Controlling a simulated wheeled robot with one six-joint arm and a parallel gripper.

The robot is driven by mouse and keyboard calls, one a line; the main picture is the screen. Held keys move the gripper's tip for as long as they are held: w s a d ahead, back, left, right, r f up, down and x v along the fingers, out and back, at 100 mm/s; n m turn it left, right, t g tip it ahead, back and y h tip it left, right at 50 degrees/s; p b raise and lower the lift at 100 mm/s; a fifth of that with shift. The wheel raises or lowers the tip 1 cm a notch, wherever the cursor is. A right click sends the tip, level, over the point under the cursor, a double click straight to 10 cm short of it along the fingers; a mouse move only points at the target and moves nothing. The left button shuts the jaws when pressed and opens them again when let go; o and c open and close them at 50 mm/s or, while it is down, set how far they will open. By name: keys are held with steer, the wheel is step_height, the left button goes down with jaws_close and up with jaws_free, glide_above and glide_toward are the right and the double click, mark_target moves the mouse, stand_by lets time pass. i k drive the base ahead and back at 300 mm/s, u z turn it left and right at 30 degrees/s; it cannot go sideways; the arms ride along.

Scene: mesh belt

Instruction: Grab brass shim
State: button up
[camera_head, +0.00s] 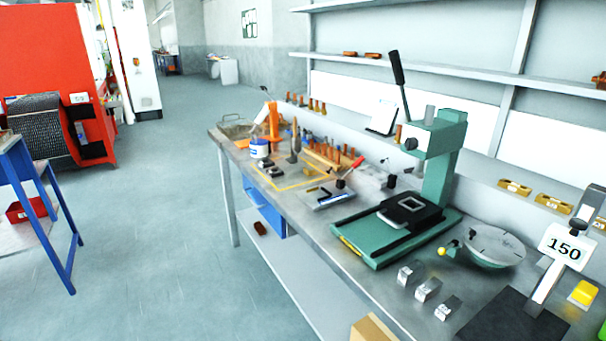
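I cannot single out a brass shim for certain. Brass-coloured blocks lie in a row on the ledge behind the bench at the right: a left block (514,187), a middle block (553,202), and another partly seen near the right edge. Each has a small pale mark, too small to read. My gripper is not in view.
A long grey workbench (345,222) runs from centre to lower right. It bears a green press (440,165), a round plate (492,247), several small metal blocks (428,289) and a stand with a "150" sign (566,246). The floor (165,240) left of it is mostly clear.

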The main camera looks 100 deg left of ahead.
mark_target(309, 173)
steer(key=u, duration=3.9)
steer(key=i, duration=2.4)
steer(key=z, duration=0.85)
steer(key=i, duration=0.4)
steer(key=z, duration=0.1)
